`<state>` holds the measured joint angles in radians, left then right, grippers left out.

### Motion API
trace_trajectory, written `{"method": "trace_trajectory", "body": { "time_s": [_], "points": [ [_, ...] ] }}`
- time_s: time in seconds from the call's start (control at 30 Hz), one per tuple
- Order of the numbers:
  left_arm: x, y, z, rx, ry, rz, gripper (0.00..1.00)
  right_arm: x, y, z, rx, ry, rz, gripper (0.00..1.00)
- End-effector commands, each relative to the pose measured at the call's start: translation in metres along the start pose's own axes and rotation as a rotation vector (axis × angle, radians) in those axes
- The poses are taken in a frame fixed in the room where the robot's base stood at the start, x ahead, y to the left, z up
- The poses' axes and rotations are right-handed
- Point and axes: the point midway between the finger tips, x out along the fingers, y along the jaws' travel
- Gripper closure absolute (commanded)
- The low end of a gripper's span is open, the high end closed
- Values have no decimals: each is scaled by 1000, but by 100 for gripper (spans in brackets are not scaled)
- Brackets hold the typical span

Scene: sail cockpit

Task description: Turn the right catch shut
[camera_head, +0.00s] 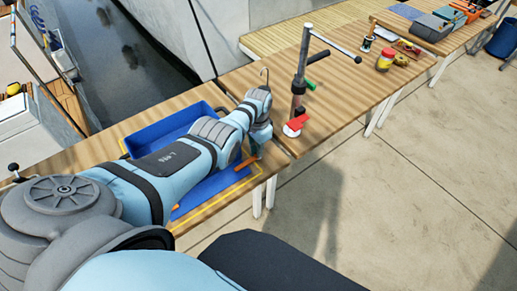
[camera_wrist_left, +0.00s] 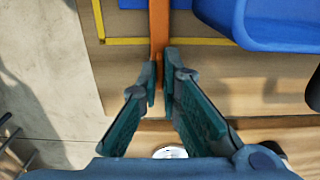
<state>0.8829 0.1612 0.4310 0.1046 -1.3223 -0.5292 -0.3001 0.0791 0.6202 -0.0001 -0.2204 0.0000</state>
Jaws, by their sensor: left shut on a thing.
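Another orange bar (camera_head: 176,208) shows near the front left of the bin. My left forearm hides the bin's middle. My right gripper is not in view.
A yellow outline (camera_head: 226,195) surrounds the bin on the wooden table. A metal post (camera_head: 301,70) with a side handle and a red piece (camera_head: 297,122) stand just right of my left gripper. A red and yellow jar (camera_head: 385,59) is farther right. Open floor lies in front.

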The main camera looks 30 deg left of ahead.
Motion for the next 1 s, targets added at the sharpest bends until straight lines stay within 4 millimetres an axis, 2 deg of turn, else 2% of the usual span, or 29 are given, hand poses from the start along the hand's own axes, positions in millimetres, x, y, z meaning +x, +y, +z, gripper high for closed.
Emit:
{"method": "trace_trajectory", "body": {
  "time_s": [0.5, 0.53, 0.63, 1.0],
  "points": [
    [1, 0, 1, 19, 1, 2, 100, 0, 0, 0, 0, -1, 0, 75],
    [1, 1, 1, 19, 1, 2, 90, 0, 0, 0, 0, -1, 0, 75],
    [1, 0, 1, 19, 1, 2, 74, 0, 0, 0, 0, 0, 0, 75],
    [-3, -1, 0, 17, 3, 0, 74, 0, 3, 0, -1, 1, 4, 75]
  ]
}}
